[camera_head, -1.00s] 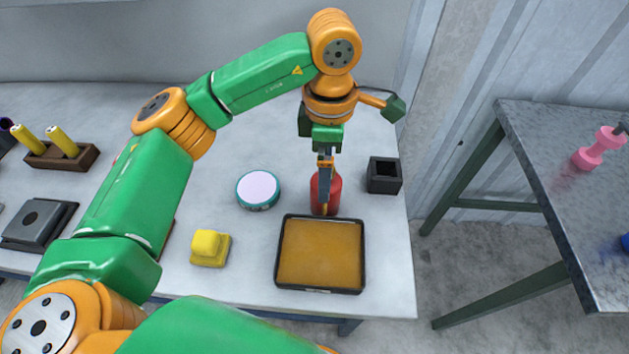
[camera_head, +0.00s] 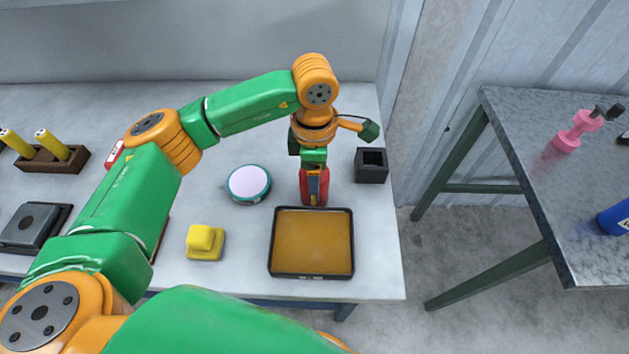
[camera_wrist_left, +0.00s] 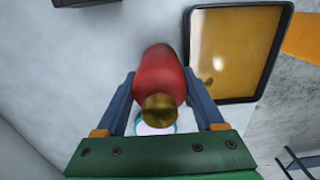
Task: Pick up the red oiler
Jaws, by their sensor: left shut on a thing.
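The red oiler (camera_head: 322,188) stands on the white table behind the tray in the head view, partly covered by my gripper. In the left wrist view the red oiler (camera_wrist_left: 160,75) shows its red body and brass-coloured top between two blue fingers. My left gripper (camera_head: 314,188) reaches down from above and is shut on the oiler. It also shows in the left wrist view (camera_wrist_left: 163,90). I cannot tell whether the oiler still touches the table. My right gripper is not in view.
A black-rimmed tray with a brown inside (camera_head: 312,211) lies just in front of the oiler. A black square holder (camera_head: 371,176) stands to its right, a round white-topped tin (camera_head: 249,183) to its left. A yellow block (camera_head: 204,241) lies front left. A second table (camera_head: 530,150) stands at right.

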